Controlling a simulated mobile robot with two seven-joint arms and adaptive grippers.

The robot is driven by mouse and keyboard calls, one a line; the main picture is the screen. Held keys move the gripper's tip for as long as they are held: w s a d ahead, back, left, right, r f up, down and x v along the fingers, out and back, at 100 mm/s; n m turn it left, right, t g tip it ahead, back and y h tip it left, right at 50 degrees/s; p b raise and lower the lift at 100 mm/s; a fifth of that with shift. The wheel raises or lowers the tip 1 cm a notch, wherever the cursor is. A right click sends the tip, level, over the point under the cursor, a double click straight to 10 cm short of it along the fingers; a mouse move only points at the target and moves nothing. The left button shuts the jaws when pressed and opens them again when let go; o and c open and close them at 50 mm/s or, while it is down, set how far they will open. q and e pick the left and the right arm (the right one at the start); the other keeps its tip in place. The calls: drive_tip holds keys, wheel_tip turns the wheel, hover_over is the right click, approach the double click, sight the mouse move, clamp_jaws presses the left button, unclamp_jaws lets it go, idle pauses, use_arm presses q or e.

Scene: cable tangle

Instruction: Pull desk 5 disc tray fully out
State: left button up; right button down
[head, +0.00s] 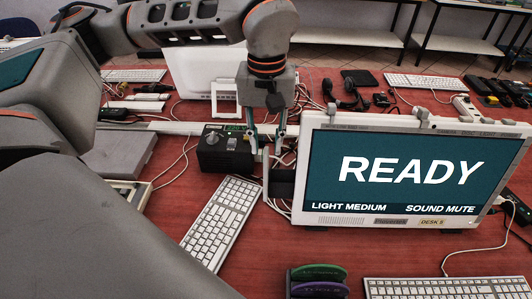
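The desk 5 screen (400,175) stands at the right of the head view, reading READY, with a DESK 5 label (432,222) on its lower bezel. A dark block with a pale upright edge (281,184) sticks out from its left side; it may be the disc tray, but I cannot tell how far out it is. My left gripper (265,150) points down just above and behind that part, beside the screen's upper left corner. My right gripper is not in view.
A black box with a knob (224,150) stands close left of the gripper. A white keyboard (222,222) lies in front of it. Green and purple discs (318,281) stand at the front edge. Loose cables (310,104) lie behind the screen. Bare red desk shows front centre.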

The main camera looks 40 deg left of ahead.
sight(266, 150)
use_arm(q)
drive_tip(key=shift+f, duration=2.1)
clamp_jaws()
